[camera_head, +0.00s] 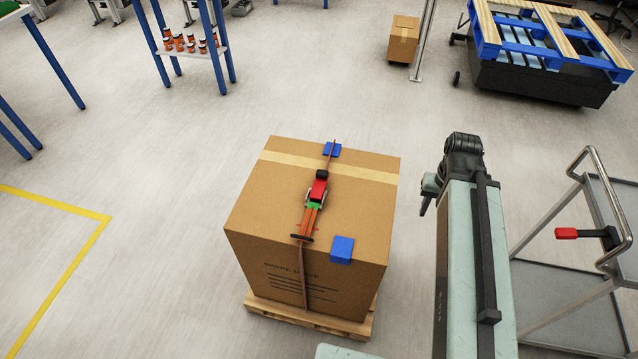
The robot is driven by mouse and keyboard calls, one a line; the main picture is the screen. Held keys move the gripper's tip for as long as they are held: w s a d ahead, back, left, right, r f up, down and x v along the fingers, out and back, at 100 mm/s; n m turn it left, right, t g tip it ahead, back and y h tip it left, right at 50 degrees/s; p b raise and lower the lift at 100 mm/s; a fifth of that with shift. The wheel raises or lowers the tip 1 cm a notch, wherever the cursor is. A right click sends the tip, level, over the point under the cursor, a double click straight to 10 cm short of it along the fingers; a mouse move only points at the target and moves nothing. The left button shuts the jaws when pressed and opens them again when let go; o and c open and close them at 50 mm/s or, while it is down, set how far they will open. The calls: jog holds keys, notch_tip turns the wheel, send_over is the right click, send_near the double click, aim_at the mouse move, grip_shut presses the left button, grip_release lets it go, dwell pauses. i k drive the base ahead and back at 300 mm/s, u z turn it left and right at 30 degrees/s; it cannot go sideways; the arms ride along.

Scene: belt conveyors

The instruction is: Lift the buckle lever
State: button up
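A large cardboard box (250,215) stands on a wooden pallet (265,306). An orange-brown strap (302,275) runs over its top and down its front. The buckle (318,190) lies on the strap on the box top. It has a red body, a green part, and an orange section ending at a dark crossbar. It looks flat along the strap; I cannot tell for sure which part is the lever. My gripper (426,197) is right of the box, at the end of my pale green arm, apart from the buckle. Its fingers are small and partly hidden, so their opening is unclear.
Blue edge protectors (341,250) sit on the box top. A metal cart (580,295) with a red-handled tool (580,233) stands at the right. A small box (403,40), a blue-framed shelf (190,52) and stacked pallets (540,85) stand farther back. Floor left of the box is clear.

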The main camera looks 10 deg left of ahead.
aim_at(322, 177)
jog(key=z, duration=0.25)
jog(key=k, duration=0.85)
jog(key=u, duration=0.9)
jog(key=i, duration=1)
jog(key=z, duration=0.05)
